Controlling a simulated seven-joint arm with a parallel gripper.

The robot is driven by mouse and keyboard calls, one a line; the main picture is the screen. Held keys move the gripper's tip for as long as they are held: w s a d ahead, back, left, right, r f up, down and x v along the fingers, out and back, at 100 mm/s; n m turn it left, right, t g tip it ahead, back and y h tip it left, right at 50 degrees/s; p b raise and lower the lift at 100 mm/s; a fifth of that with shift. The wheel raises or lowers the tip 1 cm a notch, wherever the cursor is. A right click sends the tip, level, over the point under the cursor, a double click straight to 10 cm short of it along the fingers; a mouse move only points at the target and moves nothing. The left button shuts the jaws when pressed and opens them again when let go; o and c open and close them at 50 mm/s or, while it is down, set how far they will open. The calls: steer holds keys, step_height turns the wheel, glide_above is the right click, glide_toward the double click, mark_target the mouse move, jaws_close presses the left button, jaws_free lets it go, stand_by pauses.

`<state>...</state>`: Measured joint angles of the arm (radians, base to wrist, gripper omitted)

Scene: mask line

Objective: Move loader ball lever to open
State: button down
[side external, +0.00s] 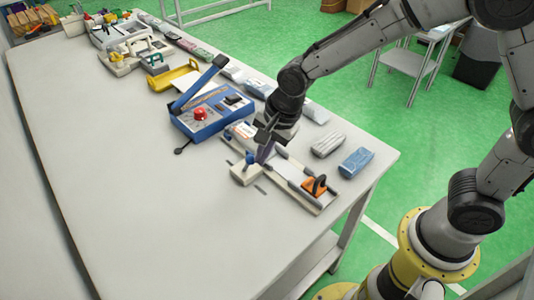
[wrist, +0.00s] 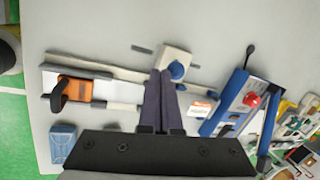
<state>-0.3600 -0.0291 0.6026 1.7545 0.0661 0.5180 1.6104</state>
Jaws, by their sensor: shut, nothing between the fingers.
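The loader (side external: 283,170) is a pale base with grey rails near the table's front right. At its left end a blue ball (side external: 250,158) sits on a white block (side external: 243,175); I take it as the ball lever. In the wrist view the blue ball (wrist: 177,71) shows just right of my fingertips. My gripper (side external: 263,157) is shut and empty, pointing down beside the ball. Whether a finger touches the ball I cannot tell. An orange slide (side external: 314,186) with a black handle sits at the other end. My fingers hide part of the rails.
A blue machine (side external: 186,122) with a red button (side external: 200,114) and a raised blue arm stands behind the loader. Grey (side external: 328,144) and blue (side external: 356,161) packs lie to the right. A yellow tray (side external: 173,75) and more gear lie farther back. The table's left side is clear.

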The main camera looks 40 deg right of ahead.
steer(key=shift+w, duration=0.1)
steer(key=w+r+g, duration=0.1)
steer(key=w+g, duration=0.5)
steer(key=shift+w+r, duration=0.25)
steer(key=shift+r, duration=0.1)
stand_by(0.4)
steer(key=shift+r, duration=0.1)
steer(key=shift+r, duration=0.7)
steer(key=shift+r, duration=0.1)
